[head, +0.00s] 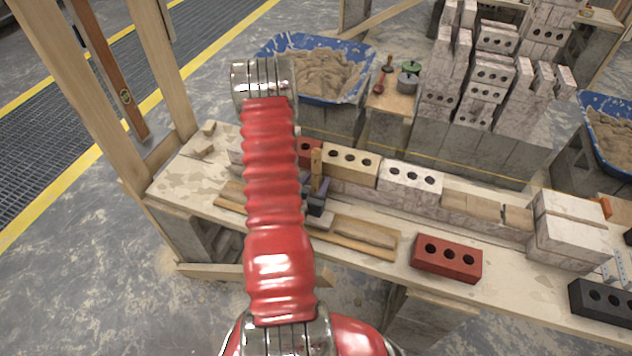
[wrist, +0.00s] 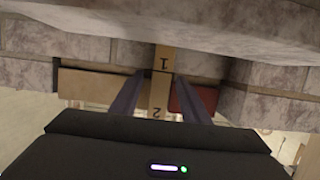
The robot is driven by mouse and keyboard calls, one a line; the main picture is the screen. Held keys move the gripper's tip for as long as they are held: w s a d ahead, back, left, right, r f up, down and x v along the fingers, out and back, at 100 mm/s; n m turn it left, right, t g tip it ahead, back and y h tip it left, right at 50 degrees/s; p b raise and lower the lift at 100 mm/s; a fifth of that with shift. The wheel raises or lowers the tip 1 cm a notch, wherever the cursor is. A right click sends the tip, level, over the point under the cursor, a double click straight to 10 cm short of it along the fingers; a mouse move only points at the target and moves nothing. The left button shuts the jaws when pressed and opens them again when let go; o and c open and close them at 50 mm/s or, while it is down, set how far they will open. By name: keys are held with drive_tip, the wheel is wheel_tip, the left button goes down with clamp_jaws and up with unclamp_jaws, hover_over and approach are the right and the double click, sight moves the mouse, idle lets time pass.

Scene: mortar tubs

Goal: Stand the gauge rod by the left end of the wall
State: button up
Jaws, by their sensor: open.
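The gauge rod (head: 316,163) is a slim tan wooden strip standing upright in front of the wall's brick face, near the red and yellow bricks. The wrist view shows the rod (wrist: 159,85), with numbers 1 and 2, between the two fingers of my gripper (wrist: 160,96). The fingers are open around it. In the head view my gripper (head: 318,192) is low at the rod, partly hidden by my red arm. The wall is a line of bricks with a yellow brick (head: 350,165) and a white brick (head: 410,181). My arm hides part of its left stretch.
A loose red brick (head: 446,258) lies on the bench (head: 375,277) in front of the wall. Flat wooden pieces (head: 352,236) lie near my gripper. Stacked pale bricks (head: 570,232) stand at the right. A blue mortar tub (head: 350,90) is behind; a timber post (head: 165,65) rises at left.

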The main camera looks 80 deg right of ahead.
drive_tip(key=shift+a, duration=0.1)
drive_tip(key=v, duration=0.7)
drive_tip(key=shift+w+a, duration=0.1)
idle(0.6)
